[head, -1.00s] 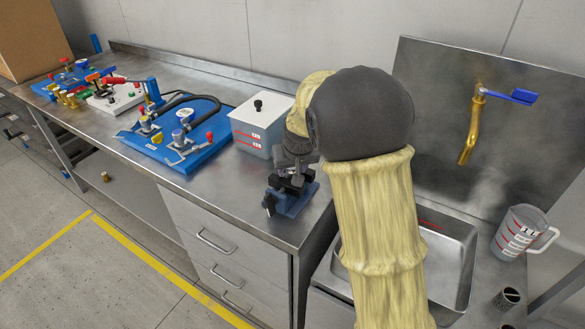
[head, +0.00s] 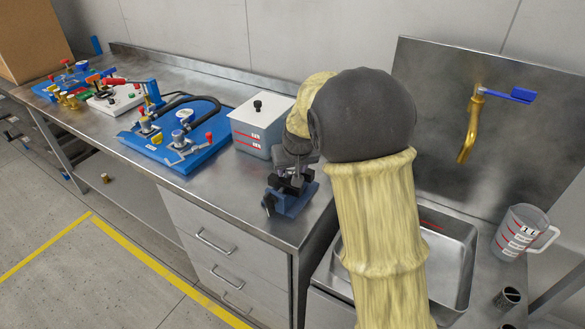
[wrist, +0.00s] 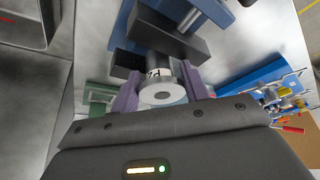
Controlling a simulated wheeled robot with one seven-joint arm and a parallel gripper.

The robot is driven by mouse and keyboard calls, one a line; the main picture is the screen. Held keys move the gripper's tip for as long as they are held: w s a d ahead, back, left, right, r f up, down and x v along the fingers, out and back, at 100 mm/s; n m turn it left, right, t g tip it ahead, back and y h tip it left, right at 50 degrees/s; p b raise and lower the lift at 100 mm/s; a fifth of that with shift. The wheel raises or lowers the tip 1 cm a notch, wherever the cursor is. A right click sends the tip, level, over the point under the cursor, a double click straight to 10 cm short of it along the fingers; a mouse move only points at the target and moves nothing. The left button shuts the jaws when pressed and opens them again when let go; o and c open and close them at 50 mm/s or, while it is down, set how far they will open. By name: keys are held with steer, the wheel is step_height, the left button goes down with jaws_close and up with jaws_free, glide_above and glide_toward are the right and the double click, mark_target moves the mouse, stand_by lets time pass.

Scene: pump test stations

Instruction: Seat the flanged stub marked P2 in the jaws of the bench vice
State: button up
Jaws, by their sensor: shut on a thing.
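The flanged stub (wrist: 162,85) is a grey metal cylinder with a round, holed end facing the wrist camera. Its marking reads as P2, seen turned over. My gripper (wrist: 160,95) is shut on it, with one purple finger on each side. The blue bench vice (head: 292,200) with dark jaws stands at the bench's front corner, and my gripper (head: 297,162) is right above it. In the wrist view the dark vice jaws (wrist: 170,38) lie just beyond the stub. The stub's far end is hidden, so I cannot tell whether it is between the jaws.
A lidded container (head: 262,125) stands close behind the vice, to the left. A blue pump station (head: 180,140) with black hoses is further left. The sink (head: 450,265) and a measuring jug (head: 522,235) are to the right. A little bare bench lies left of the vice.

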steer(key=shift+s+f, duration=0.35)
steer(key=shift+f, duration=0.4)
steer(key=shift+s+f, duration=0.3)
steer(key=shift+f, duration=0.45)
steer(key=o, duration=1.1)
steer(key=shift+c, duration=1.1)
steer(key=shift+w+r+p, duration=0.15)
steer(key=shift+r+p, duration=0.35)
steer(key=shift+r, duration=0.15)
steer(key=shift+o, duration=1.4)
steer(key=shift+w+r+p, duration=0.3)
steer(key=shift+r+p, duration=0.5)
steer(key=shift+p, duration=0.05)
steer(key=shift+w+a+r+p, duration=0.1)
steer(key=shift+a+r+p, duration=0.1)
steer(key=shift+r+p, duration=0.35)
steer(key=shift+w+d+r+p, duration=0.1)
steer(key=shift+r+p, duration=0.6)
steer(key=shift+r, duration=0.25)
steer(key=shift+w+d+r+p, duration=0.1)
steer(key=shift+r+p, duration=0.55)
steer(key=shift+r, duration=0.3)
steer(key=shift+s+a+r, duration=0.1)
steer(key=shift+r, duration=0.1)
